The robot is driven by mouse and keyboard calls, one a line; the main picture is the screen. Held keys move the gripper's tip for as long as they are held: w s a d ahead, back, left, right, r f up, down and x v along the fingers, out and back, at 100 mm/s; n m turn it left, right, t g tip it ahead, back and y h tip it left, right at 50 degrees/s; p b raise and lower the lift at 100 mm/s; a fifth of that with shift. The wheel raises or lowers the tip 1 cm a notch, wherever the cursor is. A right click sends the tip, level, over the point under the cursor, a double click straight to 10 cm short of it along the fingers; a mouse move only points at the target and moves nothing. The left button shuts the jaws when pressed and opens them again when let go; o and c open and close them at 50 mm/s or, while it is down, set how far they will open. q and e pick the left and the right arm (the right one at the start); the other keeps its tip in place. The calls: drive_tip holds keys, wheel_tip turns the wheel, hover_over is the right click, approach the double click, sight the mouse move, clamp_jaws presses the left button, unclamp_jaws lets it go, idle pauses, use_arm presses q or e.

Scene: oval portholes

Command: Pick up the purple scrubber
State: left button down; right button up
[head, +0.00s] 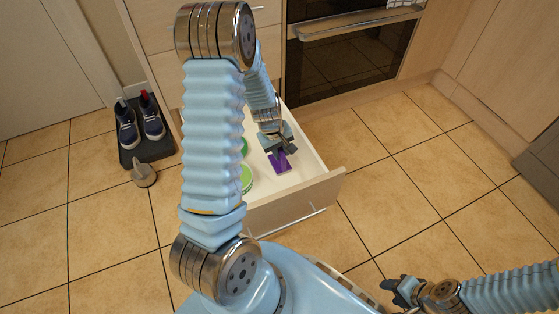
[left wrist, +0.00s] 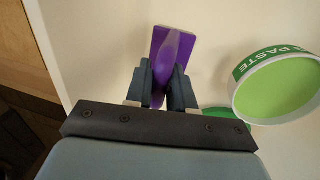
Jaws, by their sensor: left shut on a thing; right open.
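The purple scrubber (head: 281,162) is in the open drawer (head: 327,188), towards its right side. It also shows in the left wrist view (left wrist: 182,46), a flat purple pad with a raised handle. My left gripper (head: 278,148) reaches down into the drawer. In the left wrist view its two fingers (left wrist: 162,88) are shut on the scrubber's handle. I cannot tell whether the scrubber is touching the drawer floor. My right gripper (head: 395,290) is open and empty, low at the right of the head view, far from the drawer.
A green-lidded paste tub (left wrist: 277,85) stands beside the scrubber, with another green thing (left wrist: 222,113) partly hidden. An oven (head: 345,52) is behind the drawer at right. Shoes (head: 140,122) on a dark mat (head: 150,150) and a doorstop-like object (head: 143,173) are at left. The tiled floor at right is clear.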

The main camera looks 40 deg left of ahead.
idle(0.3)
use_arm(q)
wheel_tip(320, 180, up, 4)
drive_tip(key=shift+s+a+r+p, duration=0.1)
drive_tip(key=shift+s+a+p, duration=0.05)
drive_tip(key=shift+p, duration=0.75)
drive_tip(key=s+a+r+p, duration=0.2)
drive_tip(key=s+a+r, duration=0.4)
drive_tip(key=s, duration=0.6)
drive_tip(key=shift+a+r+p, duration=0.15)
drive_tip(key=shift+r+p, duration=0.25)
drive_tip(key=shift+r, duration=1)
